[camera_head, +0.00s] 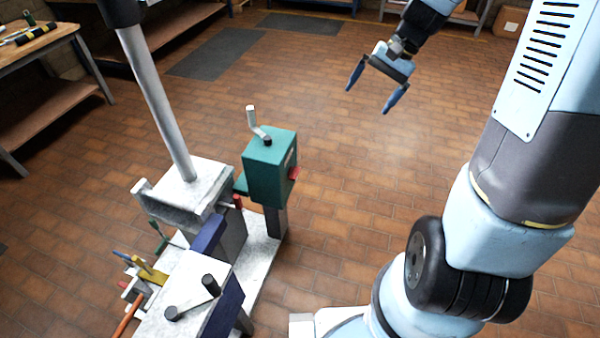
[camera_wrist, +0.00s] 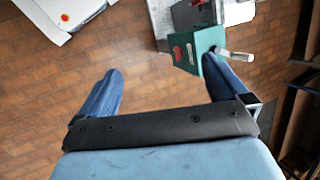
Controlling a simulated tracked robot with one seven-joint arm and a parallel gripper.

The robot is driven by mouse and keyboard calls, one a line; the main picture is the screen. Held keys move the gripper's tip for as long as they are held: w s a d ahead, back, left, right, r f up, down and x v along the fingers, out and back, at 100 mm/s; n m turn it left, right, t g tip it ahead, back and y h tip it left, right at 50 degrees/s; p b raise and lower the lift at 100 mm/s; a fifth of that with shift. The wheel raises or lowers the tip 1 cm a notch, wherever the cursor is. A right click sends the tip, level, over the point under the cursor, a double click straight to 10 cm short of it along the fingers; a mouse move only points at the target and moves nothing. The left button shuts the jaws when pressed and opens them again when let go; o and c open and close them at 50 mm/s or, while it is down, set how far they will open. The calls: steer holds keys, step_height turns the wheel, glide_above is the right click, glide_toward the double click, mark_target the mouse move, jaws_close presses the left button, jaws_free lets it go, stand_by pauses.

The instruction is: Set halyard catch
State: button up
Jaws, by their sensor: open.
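A green box (camera_head: 270,165) with a grey crank handle (camera_head: 256,124) on top and a red part (camera_head: 294,173) on its side stands on a post of the mast stand. The box also shows in the wrist view (camera_wrist: 190,48), beyond the fingers, with its pale handle (camera_wrist: 236,55) to the right. Which part is the halyard catch, I cannot tell for sure. My gripper (camera_head: 368,92) is open and empty, above the floor, up and to the right of the green box and apart from it. Both blue fingers show in the wrist view (camera_wrist: 158,88).
A grey mast (camera_head: 155,95) rises from the white stand. A second crank (camera_head: 195,298) and yellow, blue and orange levers (camera_head: 148,270) sit at the front left. A workbench (camera_head: 40,45) stands at the far left. The tiled floor between box and gripper is clear.

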steer(key=w+f+m+g+y, duration=0.1)
steer(key=w+f+y, duration=0.15)
steer(key=f, duration=0.25)
steer(key=w+f+m+y, duration=0.1)
steer(key=w+f, duration=0.2)
steer(key=f, duration=0.2)
steer(key=m+t+y, duration=0.8)
steer(key=m+y, duration=0.1)
steer(key=m, duration=0.7)
glide_toward(294, 173)
steer(key=x, duration=0.8)
steer(key=shift+w, duration=0.2)
steer(key=shift+d+f+h, duration=0.1)
steer(key=shift+h, duration=0.15)
steer(key=shift+c, duration=0.2)
